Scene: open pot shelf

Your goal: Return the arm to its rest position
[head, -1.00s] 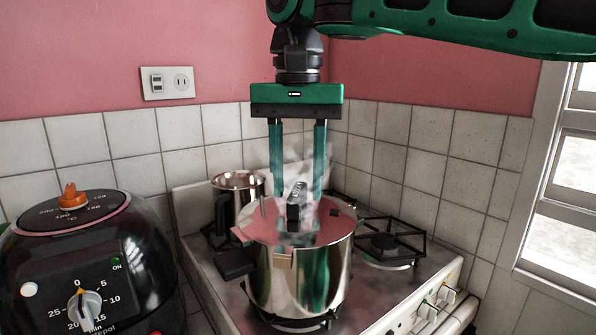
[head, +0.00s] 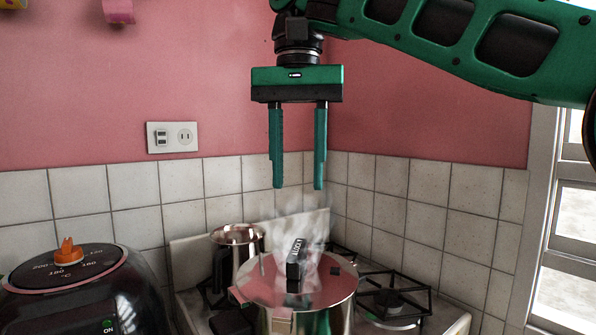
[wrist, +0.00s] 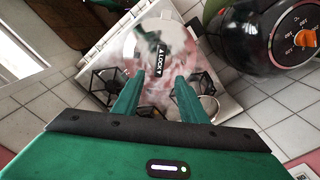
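My green gripper (head: 298,186) hangs pointing down in the head view, its two fingers apart with nothing between them. It is above a shiny steel pot (head: 262,322) with a lid (head: 330,283) on it, clear of the lid's black handle (head: 296,262). Steam rises around the handle. In the wrist view the fingers of my gripper (wrist: 157,95) reach toward the lidded pot (wrist: 185,45), and the handle (wrist: 160,52) shows beyond them. The lower part of the pot is cut off in the head view.
The pot stands on a stove with black burner grates (head: 395,301). A smaller steel pot (head: 238,236) stands behind it. A black air fryer (head: 75,290) with an orange knob is at the left. A tiled wall (head: 415,190) and window (head: 575,240) bound the right.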

